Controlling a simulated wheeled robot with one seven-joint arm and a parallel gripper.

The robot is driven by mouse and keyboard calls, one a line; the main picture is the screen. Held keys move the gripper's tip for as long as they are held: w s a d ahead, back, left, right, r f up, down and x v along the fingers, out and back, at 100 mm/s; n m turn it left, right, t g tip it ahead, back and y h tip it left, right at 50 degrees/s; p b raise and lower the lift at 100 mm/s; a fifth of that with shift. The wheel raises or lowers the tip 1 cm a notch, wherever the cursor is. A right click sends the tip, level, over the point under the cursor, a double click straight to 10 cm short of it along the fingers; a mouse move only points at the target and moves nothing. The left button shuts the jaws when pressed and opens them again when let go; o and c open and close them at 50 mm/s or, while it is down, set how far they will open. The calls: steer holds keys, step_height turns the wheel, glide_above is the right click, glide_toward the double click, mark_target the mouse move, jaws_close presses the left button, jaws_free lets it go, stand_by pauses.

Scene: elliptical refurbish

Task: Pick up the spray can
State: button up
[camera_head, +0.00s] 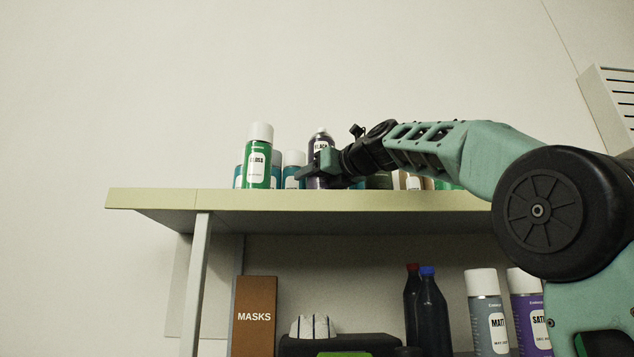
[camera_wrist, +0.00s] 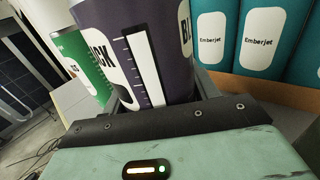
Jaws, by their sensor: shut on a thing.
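A dark purple spray can (camera_head: 321,137) with a white label reading "BLACK" is at the upper shelf, upright in the head view. It fills the upper middle of the wrist view (camera_wrist: 158,14). My gripper (camera_head: 318,166) is shut on this can, with a finger on either side of its body, and it also shows in the wrist view (camera_wrist: 162,92). The gripper hides part of the can's lower body. I cannot tell whether its base touches the shelf.
The upper shelf (camera_head: 150,198) also bears a green can (camera_head: 256,165) close on the left and teal cans (camera_wrist: 265,35) behind. The lower level holds a brown MASKS box (camera_head: 254,305), dark bottles (camera_head: 430,315) and more spray cans (camera_head: 486,310). The shelf's left end is clear.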

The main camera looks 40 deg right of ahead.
mark_target(321, 132)
step_height(321, 132, up, 11)
steer(key=p, duration=0.5)
steer(key=shift+r+p, duration=0.2)
steer(key=shift+p, duration=0.2)
steer(key=shift+s+a+f+b, duration=0.6)
steer(key=shift+s+b, duration=0.1)
steer(key=shift+b, duration=0.2)
steer(key=s+a+b, duration=0.2)
steer(key=s+a, duration=0.7)
steer(key=s, duration=0.5)
steer(key=shift+s+a, duration=0.4)
steer(key=shift+r, duration=0.1)
steer(key=o, duration=0.5)
steer(key=shift+c, duration=0.2)
steer(key=c, duration=0.8)
steer(key=shift+o, duration=0.2)
